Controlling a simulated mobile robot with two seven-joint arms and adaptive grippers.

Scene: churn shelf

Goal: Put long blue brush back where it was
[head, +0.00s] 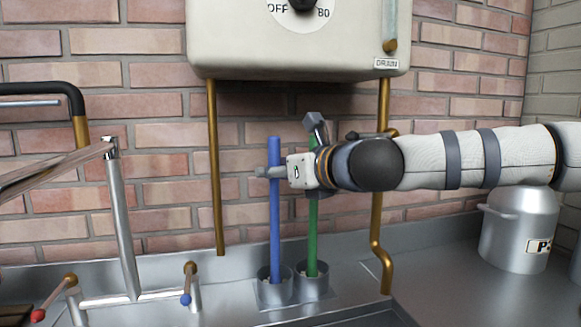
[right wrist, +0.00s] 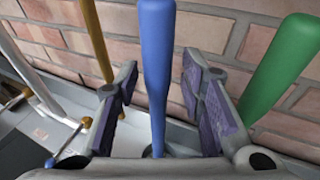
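The long blue brush (head: 275,215) stands upright with its lower end in the left of two round metal holders (head: 271,293) on the steel counter. Its brush end is hidden inside the holder. My left gripper is not in view.
A green brush (head: 312,235) stands in the right holder (head: 311,285), close beside the blue one. A white water heater (head: 300,45) hangs above, with brass pipes (head: 214,170) on both sides. Taps (head: 122,215) stand at left, and a metal churn (head: 518,230) at right.

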